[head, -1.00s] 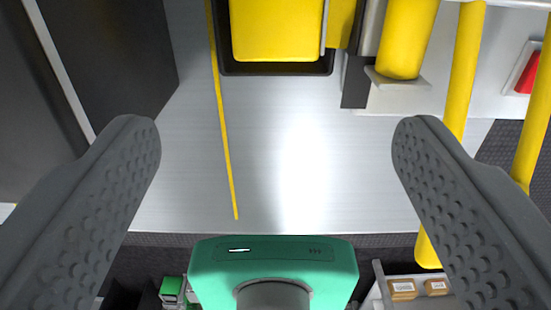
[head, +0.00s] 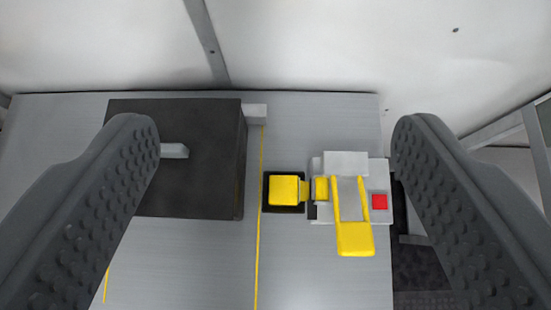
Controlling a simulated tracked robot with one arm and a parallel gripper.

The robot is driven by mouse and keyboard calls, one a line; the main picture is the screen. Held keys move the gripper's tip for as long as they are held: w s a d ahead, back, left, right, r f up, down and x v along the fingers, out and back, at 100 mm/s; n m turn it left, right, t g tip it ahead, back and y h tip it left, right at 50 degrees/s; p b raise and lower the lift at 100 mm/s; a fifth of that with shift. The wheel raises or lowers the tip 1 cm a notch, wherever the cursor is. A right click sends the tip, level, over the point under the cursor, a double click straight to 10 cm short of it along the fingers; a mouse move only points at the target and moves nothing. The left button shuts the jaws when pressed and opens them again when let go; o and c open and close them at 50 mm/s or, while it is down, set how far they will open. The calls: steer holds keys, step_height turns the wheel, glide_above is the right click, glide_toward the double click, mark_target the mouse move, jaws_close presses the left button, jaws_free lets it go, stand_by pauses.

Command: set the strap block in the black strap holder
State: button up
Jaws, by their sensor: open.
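A yellow block (head: 284,190), which seems to be the strap block, sits within a black square holder (head: 270,206) on the metal worktop. From above, the holder's dark rim shows around the block; how deep the block sits cannot be told. A small yellow tab (head: 304,190) joins its right side toward the grey and yellow unit. My gripper (head: 277,130) is open and empty, its two dark fingers wide apart, with the block and holder seen between them and well beyond them.
A large dark box (head: 200,185) stands left. A yellow line (head: 259,260) runs between. A pale wall (head: 300,50) closes the back.

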steer(key=s+r+t, duration=0.4)
steer(key=s+r, duration=0.3)
steer(key=r, duration=0.5)
steer(key=shift+s+t, duration=0.3)
steer(key=shift+s, duration=0.1)
steer(key=shift+c, duration=0.3)
